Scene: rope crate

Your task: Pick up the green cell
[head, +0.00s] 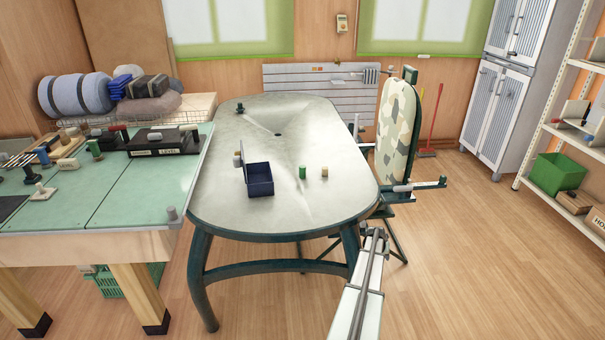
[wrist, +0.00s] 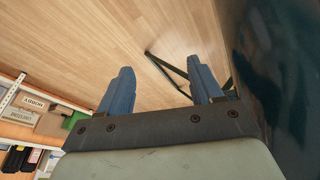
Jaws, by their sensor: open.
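A small green cell (head: 302,171) stands upright on the grey oval table (head: 225,205), right of a dark blue box. A tan cell (head: 324,172) stands just to its right, a little apart. My gripper (wrist: 160,78) shows in the wrist view with its two blue fingers spread and nothing between them. It points toward the wooden floor, away from the cells; neither cell shows in the wrist view.
The dark blue box (head: 259,187) has its lid raised on the left. A green-topped workbench (head: 140,190) with several tools adjoins the table. A camouflage-patterned board (head: 396,128) stands at the right edge. A dark surface (wrist: 283,80) is close on the wrist view's right. The table's front is mostly clear.

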